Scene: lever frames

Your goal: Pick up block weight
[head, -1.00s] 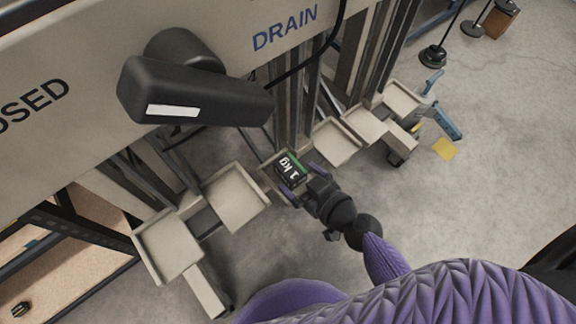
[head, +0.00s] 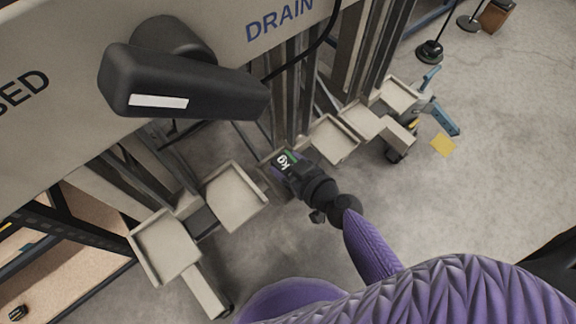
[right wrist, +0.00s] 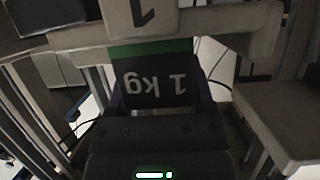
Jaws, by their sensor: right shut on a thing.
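The block weight (head: 285,161) is dark with a green band and white "kg" lettering. It sits at a small tray between the frame's posts in the head view. In the right wrist view the block weight (right wrist: 160,82) faces me with "1 kg" upside down and the green band at its top. My right gripper (head: 289,170) is shut on it, with the fingers at its sides. The gripper hides part of the block and of the tray under it, so I cannot tell whether the block still touches the tray. My left gripper is not in view.
Empty beige trays stand left (head: 236,196) and right (head: 334,139) of the block. A black lever handle (head: 185,85) juts out from the panel marked "DRAIN" above. Posts stand close behind the block.

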